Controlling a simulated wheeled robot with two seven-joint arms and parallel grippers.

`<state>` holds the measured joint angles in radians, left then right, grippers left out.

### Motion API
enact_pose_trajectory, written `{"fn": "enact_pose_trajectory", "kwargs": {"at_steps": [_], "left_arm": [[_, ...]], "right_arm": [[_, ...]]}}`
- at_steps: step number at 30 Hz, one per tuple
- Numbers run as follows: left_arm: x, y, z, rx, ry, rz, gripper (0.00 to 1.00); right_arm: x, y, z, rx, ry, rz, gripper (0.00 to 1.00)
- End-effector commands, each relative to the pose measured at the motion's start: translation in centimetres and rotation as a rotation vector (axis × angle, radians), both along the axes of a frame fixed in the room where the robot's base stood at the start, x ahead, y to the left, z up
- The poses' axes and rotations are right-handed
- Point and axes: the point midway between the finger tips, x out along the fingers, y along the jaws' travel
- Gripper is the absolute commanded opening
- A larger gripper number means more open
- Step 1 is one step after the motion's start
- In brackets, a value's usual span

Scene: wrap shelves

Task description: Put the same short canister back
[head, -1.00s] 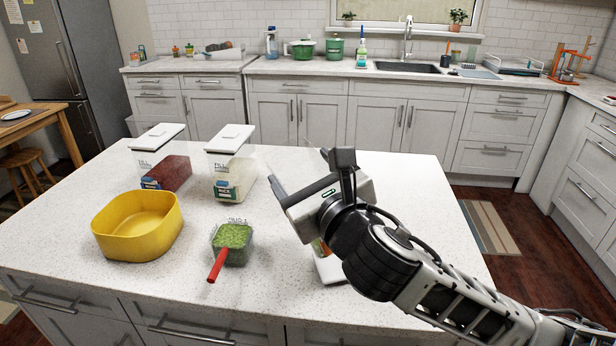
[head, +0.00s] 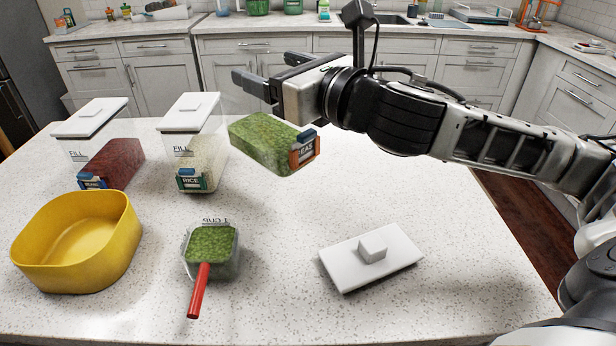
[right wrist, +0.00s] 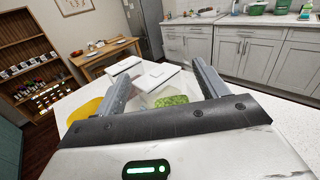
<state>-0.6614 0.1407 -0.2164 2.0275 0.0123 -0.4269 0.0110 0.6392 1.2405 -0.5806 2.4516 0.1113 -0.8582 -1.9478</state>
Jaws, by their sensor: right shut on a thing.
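The short clear canister of green peas (head: 268,143), with an orange label, is held in the air, tilted, above the counter. My right gripper (head: 265,78) is shut on its upper part; its clear walls are hard to make out. In the right wrist view the peas (right wrist: 171,101) show between the fingers (right wrist: 160,85). The canister has no lid on; a white lid (head: 345,268) lies on the counter at right. A clear measuring cup (head: 212,248) with a red handle stands full of peas at front centre. My left gripper is out of view.
A lidded canister of red beans (head: 110,160) and one of rice (head: 200,165) stand at the back left. A yellow bowl (head: 75,245) stands at the front left. The counter (head: 430,200) is clear around the white lid.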

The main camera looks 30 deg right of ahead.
Motion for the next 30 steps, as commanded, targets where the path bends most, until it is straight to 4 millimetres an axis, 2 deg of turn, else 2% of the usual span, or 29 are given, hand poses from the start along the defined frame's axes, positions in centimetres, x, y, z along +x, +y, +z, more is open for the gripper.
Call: {"fn": "enact_pose_trajectory", "kwargs": {"at_steps": [4,8,21,25,30], "left_arm": [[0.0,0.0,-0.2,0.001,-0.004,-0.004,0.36],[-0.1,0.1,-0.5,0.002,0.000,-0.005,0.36],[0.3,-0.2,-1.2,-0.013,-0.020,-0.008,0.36],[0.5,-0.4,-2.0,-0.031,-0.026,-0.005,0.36],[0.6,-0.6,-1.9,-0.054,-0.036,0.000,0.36]], "right_arm": [[-0.3,-0.7,0.4,0.031,0.008,0.007,0.02],[0.3,-1.8,-0.1,0.039,0.015,0.006,0.02],[4.8,-8.6,-3.9,0.038,0.015,0.005,0.02],[5.7,-9.8,-6.4,0.038,0.016,0.007,0.02],[6.6,-11.2,-8.0,0.040,0.014,0.009,0.02]]}}
